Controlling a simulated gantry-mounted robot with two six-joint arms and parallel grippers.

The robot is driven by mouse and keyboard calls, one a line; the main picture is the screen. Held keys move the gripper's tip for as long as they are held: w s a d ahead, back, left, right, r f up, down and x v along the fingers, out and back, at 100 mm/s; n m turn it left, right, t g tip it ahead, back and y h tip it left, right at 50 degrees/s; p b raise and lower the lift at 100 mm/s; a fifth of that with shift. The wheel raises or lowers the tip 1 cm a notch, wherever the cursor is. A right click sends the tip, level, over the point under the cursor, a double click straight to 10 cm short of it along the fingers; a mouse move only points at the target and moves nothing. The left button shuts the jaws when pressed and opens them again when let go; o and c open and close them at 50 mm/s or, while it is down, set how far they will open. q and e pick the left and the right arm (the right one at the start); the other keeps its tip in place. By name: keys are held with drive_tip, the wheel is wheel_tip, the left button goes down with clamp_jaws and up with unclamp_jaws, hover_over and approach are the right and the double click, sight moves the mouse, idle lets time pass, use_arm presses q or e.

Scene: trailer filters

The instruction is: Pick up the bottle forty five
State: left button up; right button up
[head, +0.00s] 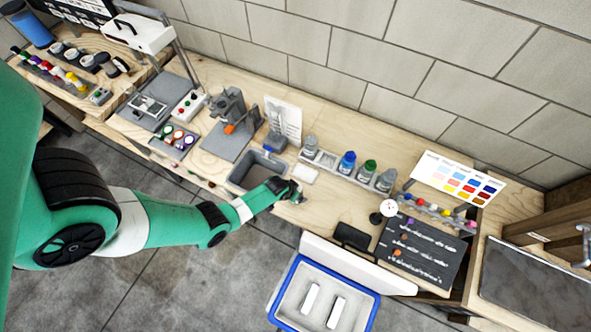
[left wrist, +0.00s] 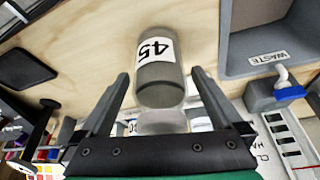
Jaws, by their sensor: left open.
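Bottle forty five (left wrist: 160,83) shows in the left wrist view, a clear bottle with dark grey contents and a white label. The label's "45" appears upside down, and the pale cap end points toward the gripper base. My left gripper (left wrist: 160,75) is open, with one finger on each side of the bottle and a visible gap on both sides. In the head view my left gripper (head: 291,191) is low over the bench front, right of the grey bin. The bottle is too small and covered to make out clearly there. My right gripper is not in view.
The grey waste bin (left wrist: 230,62) is close beside the bottle. A black board (head: 418,248) lies to the right. Some bare bench lies right of the gripper.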

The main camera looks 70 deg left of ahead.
use_arm(q)
drive_tip(key=shift+r, duration=0.1)
clamp_jaws()
idle(0.3)
drive_tip(key=shift+r, duration=0.1)
wheel_tip(320, 180, up, 10)
drive_tip(key=p, duration=0.5)
drive_tip(key=shift+f+p, duration=0.25)
drive_tip(key=shift+p, duration=0.1)
drive_tip(key=shift+r, duration=0.25)
